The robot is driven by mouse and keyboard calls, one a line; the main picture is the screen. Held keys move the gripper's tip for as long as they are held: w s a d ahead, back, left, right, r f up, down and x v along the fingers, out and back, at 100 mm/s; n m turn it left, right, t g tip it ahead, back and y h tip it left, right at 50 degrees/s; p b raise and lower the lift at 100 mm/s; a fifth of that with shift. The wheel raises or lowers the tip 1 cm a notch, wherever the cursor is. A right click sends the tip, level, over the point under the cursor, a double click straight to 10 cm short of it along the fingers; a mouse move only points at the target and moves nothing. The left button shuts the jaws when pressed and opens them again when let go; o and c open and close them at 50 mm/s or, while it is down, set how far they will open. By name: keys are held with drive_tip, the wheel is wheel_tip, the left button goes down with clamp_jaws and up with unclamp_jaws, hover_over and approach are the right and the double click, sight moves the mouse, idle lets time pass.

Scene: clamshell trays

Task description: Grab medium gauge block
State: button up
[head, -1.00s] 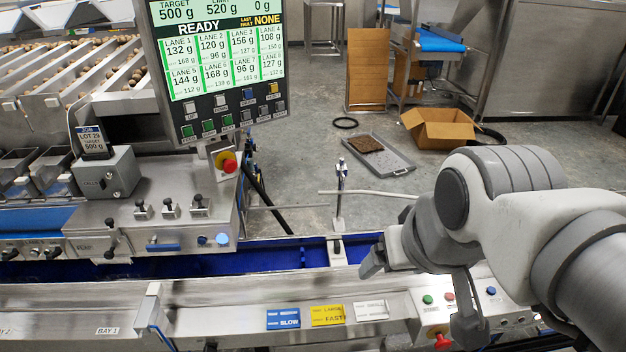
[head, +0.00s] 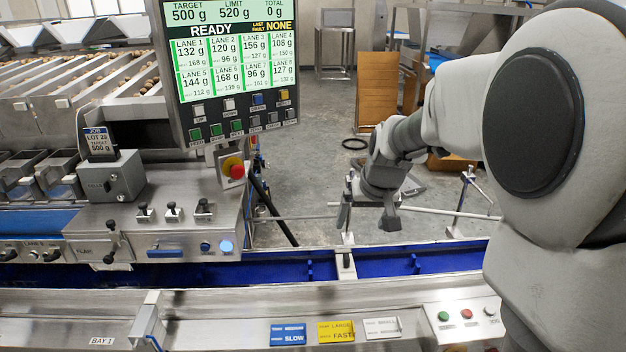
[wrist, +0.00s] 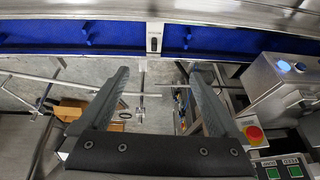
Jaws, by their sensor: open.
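Three flat gauge blocks lie in a row on the steel front ledge in the head view: a blue one (head: 288,334) reading SLOW, a yellow one (head: 336,331) reading LARGE and FAST, and a pale metal one (head: 382,328) reading SMALL. The blue one's upper line is too small to read surely. My gripper (head: 366,212) is open and empty, in the air beyond the blue channel, above and behind the blocks. Its two fingers also show apart in the wrist view (wrist: 160,78), with nothing between them. No gauge block shows in the wrist view.
The blue channel (head: 290,266) runs between the machine and the ledge. A monitor (head: 235,70) with a red stop button (head: 233,168) stands left of my gripper. A button box (head: 465,318) sits right of the blocks. Thin rails cross near my gripper.

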drive_tip(key=b, duration=0.1)
approach(347, 264)
drive_tip(key=shift+h, duration=0.3)
drive_tip(key=w+f+b, duration=0.1)
drive_tip(key=f, duration=0.1)
drive_tip(key=w+f+b, duration=0.1)
drive_tip(key=w+f, duration=0.1)
drive_tip(key=shift+w+a+f, duration=0.1)
drive_tip(key=shift+w+f, duration=0.2)
drive_tip(key=shift+w, duration=0.05)
drive_tip(key=f, duration=0.1)
drive_tip(key=f+b, duration=0.1)
drive_tip(key=f, duration=0.3)
drive_tip(key=shift+w+a+f+b, duration=0.15)
drive_tip(key=shift+w+b, duration=0.15)
drive_tip(key=shift+w, duration=0.05)
drive_tip(key=shift+w+f, duration=0.1)
clamp_jaws()
